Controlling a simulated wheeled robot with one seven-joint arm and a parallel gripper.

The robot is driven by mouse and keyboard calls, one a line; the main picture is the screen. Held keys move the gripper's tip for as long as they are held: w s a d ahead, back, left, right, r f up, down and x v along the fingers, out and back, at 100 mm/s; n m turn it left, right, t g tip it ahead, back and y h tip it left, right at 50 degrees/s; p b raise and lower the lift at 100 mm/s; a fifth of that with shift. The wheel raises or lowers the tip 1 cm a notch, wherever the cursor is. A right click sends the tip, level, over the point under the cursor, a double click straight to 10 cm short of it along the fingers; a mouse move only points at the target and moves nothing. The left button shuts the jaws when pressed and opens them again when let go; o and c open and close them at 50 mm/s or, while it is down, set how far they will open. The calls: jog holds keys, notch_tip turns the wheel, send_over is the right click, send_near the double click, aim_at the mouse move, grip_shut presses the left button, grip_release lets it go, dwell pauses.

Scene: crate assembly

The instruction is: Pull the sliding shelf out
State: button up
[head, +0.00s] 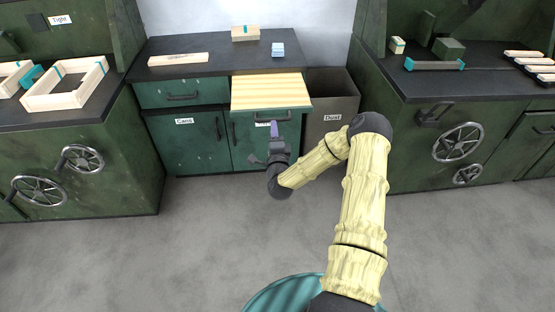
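The sliding shelf (270,90) is a pale yellow wooden board at the right part of the dark-topped desk. It sticks out past the front edge of the desk top. A dark handle (253,120) runs below its front edge. My gripper (274,127) is just in front of the shelf's front, at the handle, with purple finger parts pointing towards it. The fingertips are too small to tell whether they are open, or touch or grip the handle.
A green drawer (182,93) and a door labelled Cans (188,142) are left of the shelf. A dark bin labelled Dust (333,103) stands close on the right. Green benches with handwheels (458,143) flank the desk. The grey floor (200,240) in front is clear.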

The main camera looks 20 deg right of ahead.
jog(key=v, duration=1.3)
